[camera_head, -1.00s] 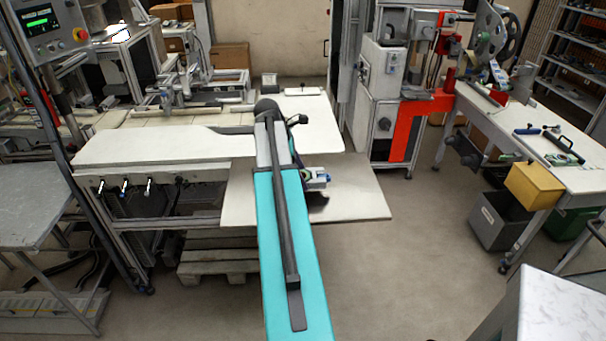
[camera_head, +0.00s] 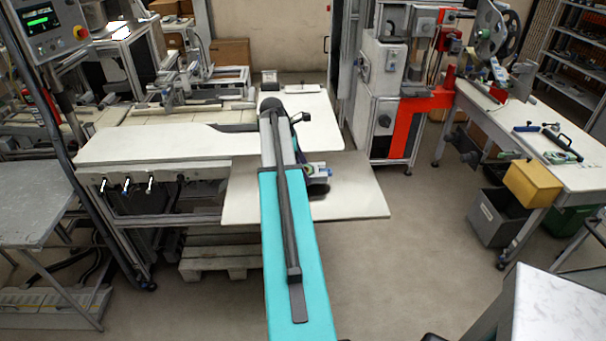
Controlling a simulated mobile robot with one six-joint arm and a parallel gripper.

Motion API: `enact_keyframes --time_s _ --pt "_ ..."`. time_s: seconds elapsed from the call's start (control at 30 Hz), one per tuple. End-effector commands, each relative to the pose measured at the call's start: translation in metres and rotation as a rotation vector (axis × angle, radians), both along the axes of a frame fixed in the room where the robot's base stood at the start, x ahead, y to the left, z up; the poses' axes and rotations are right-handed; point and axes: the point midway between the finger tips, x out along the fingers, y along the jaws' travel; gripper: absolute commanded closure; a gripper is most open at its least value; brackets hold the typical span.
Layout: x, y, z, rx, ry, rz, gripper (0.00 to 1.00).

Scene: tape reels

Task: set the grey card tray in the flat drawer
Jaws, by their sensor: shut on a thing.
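The flat drawer (camera_head: 357,193) is a thin pale board pulled out from under the white worktop, in the middle of the head view. My gripper (camera_head: 318,186) is low over the drawer's middle, just right of my turquoise arm. It is shut on the grey card tray, which is too small and too covered by my wrist and arm to make out clearly. A dark patch lies under the gripper on the drawer. I cannot tell whether the tray touches the drawer surface. The drawer's right part is bare.
The white worktop (camera_head: 150,145) lies behind and left of the drawer. A small grey box (camera_head: 269,76) stands at its back. An orange-framed machine (camera_head: 402,130) stands behind right. A white bench (camera_head: 510,130) with a yellow bin (camera_head: 533,185) is at right. The floor between is clear.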

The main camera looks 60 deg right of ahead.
Motion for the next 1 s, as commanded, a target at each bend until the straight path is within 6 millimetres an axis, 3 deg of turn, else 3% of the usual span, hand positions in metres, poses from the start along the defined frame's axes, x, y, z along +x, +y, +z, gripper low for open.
enact_keyframes --time_s 0.3,0.8,0.83,0.93,1.0 --pt "0.000 0.000 -0.022 0.000 0.000 0.001 0.62" --pt "0.000 0.000 -0.028 0.000 0.000 0.000 0.62" --pt "0.000 0.000 -0.028 0.000 0.000 0.000 0.32" --pt "0.000 0.000 -0.028 0.000 0.000 0.000 0.17" --pt "0.000 0.000 -0.028 0.000 0.000 0.000 0.17"
